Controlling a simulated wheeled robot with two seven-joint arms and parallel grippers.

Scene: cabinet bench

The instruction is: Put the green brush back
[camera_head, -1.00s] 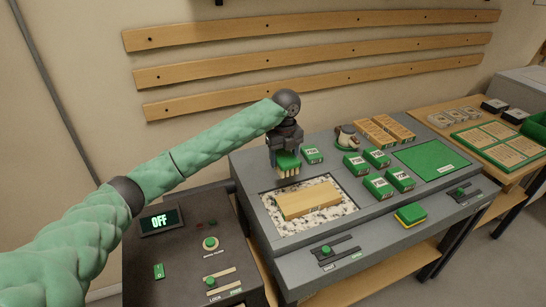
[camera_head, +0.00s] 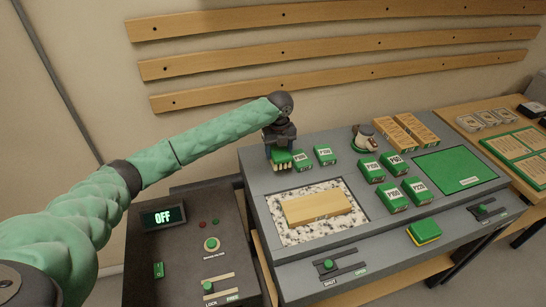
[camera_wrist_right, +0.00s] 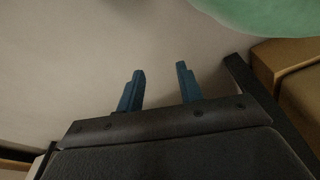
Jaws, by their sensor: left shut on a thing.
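The green brush (camera_head: 281,161), with pale bristles facing down, is in my left gripper (camera_head: 279,147) in the head view. The gripper is shut on it from above. The brush is at the back left corner of the grey bench top, beside a small green box; whether it touches the surface I cannot tell. My right gripper (camera_wrist_right: 160,88) shows only in the right wrist view, its two blue fingers apart with nothing between them.
A wooden block (camera_head: 318,207) lies on a speckled recessed bed (camera_head: 290,236). Several labelled green boxes (camera_head: 393,197), a green mat (camera_head: 454,168), a sponge (camera_head: 424,232) and a small pot (camera_head: 366,138) stand to the right. A dark control panel (camera_head: 190,250) reads OFF.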

